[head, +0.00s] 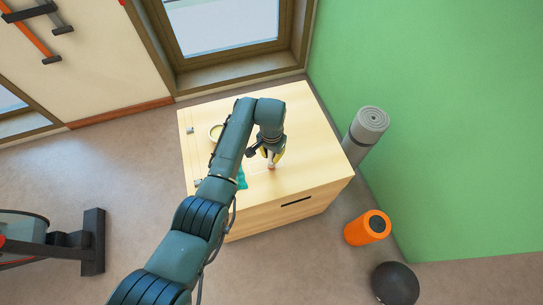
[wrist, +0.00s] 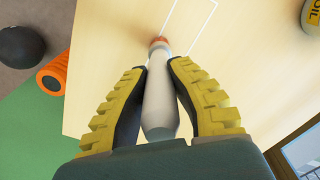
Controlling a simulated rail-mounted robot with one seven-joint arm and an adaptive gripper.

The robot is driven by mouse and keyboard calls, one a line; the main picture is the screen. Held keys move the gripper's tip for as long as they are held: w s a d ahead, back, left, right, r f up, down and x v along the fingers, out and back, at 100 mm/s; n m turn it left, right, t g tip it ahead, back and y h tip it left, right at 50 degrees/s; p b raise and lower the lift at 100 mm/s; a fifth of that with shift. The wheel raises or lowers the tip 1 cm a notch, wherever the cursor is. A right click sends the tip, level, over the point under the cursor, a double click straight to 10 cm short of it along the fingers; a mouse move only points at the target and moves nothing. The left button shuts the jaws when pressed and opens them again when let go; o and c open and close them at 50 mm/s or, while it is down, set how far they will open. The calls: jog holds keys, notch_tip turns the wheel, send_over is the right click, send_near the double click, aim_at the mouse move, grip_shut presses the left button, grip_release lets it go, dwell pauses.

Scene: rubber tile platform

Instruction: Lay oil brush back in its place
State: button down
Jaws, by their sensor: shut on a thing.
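The oil brush (wrist: 158,105), with a pale handle and an orange-red end, is held between the two yellow-and-black fingers of my gripper (wrist: 158,68). Its coloured end points away from my gripper toward the wooden top. In the head view my gripper (head: 263,152) is over the right-middle of the wooden cabinet (head: 305,130), and the brush's end (head: 271,166) shows just below it. A thin white outline (wrist: 209,18) is marked on the wood, close to the brush's far end in the wrist view. I cannot tell whether the brush touches the wood.
A round tin (head: 215,131) stands on the cabinet's left part; a can lettered OIL (wrist: 297,14) shows in the wrist view. A teal item (head: 242,181) lies partly behind my arm. A grey rolled mat (head: 368,128), orange roller (head: 367,228) and dark ball (head: 395,283) are right.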

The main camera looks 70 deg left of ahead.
jog(key=shift+a+r, duration=0.1)
jog(key=shift+f, duration=0.2)
jog(key=c, duration=1.1)
grip_release()
jog(key=shift+r, duration=0.1)
notch_tip(320, 180, up, 12)
jog(key=p, duration=0.4)
jog(key=shift+r, duration=0.15)
